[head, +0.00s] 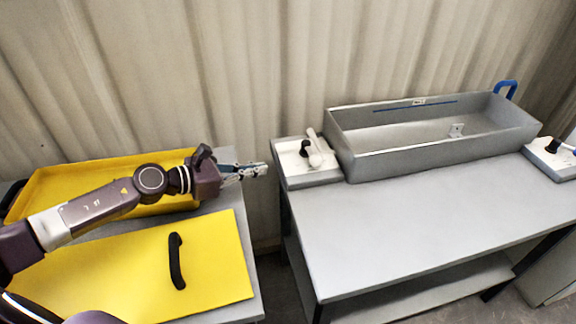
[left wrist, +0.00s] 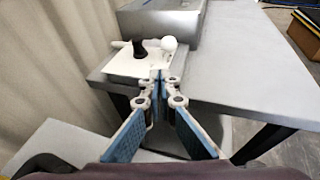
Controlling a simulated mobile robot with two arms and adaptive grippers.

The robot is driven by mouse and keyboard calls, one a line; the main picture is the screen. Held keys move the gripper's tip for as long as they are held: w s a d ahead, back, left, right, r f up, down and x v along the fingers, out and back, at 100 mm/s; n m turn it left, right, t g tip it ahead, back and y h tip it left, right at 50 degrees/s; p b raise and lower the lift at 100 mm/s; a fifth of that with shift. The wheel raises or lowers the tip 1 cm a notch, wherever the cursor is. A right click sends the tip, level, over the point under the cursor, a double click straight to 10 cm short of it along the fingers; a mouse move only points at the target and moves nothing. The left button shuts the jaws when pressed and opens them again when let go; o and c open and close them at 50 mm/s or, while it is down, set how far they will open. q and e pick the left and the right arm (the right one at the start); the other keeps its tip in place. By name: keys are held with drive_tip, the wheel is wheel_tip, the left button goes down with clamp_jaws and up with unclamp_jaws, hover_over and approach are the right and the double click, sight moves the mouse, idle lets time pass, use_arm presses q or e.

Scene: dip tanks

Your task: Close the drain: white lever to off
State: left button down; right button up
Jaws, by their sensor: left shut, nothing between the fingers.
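The white lever (head: 314,148) stands on a white plate (head: 296,168) at the left end of the grey table. In the left wrist view its round white end (left wrist: 168,43) shows beside a black post (left wrist: 139,48), with a white bar sticking out to the left. My left gripper (head: 266,169) is shut and empty, just left of the plate in the head view and apart from the lever. In the left wrist view its fingertips (left wrist: 158,76) meet in front of the plate's near edge. My right gripper is out of view.
A grey open tank (head: 385,148) stands right of the lever. A yellow tray (head: 100,165) and yellow lid (head: 215,260) with a black handle lie at left. The grey table's (head: 420,225) front is clear.

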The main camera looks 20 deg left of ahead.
use_arm(q)
drive_tip(key=s, duration=0.1)
drive_tip(key=p, duration=0.3)
approach(300, 176)
drive_tip(key=shift+g, duration=0.4)
drive_tip(key=w+d, duration=0.1)
drive_tip(key=w, duration=0.1)
drive_tip(key=w+d, duration=0.1)
drive_tip(key=w, duration=0.1)
drive_tip(key=shift+d+r, duration=0.2)
drive_tip(key=shift+d, duration=0.15)
drive_tip(key=shift+w+d+p, duration=0.45)
drive_tip(key=shift+w+d, duration=0.3)
drive_tip(key=shift+w, duration=0.15)
drive_tip(key=shift+w+d+p, duration=0.4)
drive_tip(key=shift+w+d, duration=0.3)
drive_tip(key=shift+w, duration=0.2)
drive_tip(key=shift+r, duration=0.1)
